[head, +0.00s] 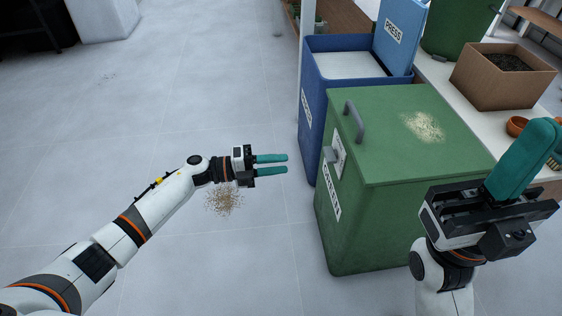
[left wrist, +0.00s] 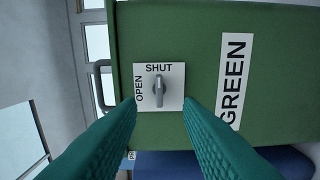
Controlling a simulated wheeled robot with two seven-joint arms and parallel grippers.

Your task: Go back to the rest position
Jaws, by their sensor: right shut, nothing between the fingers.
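My left gripper (head: 272,164) reaches in from the left and is open and empty, its two teal fingers apart. It points at the front of the green bin (head: 338,235), with a gap between them. In the left wrist view the fingers (left wrist: 160,135) frame the bin's latch plate, marked OPEN and SHUT, and its grey latch knob (left wrist: 159,90). The knob points towards SHUT. My right gripper (head: 525,160) is raised at the right, its teal fingers together with nothing between them. The green bin's lid is down.
A blue bin (head: 314,110) labelled PRESS stands open behind the green bin. A cardboard box (head: 500,85) of dark soil and an orange pot (head: 517,125) stand on the white bench at right. Pale crumbs (head: 423,126) lie on the green lid, brown crumbs (head: 224,199) on the floor.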

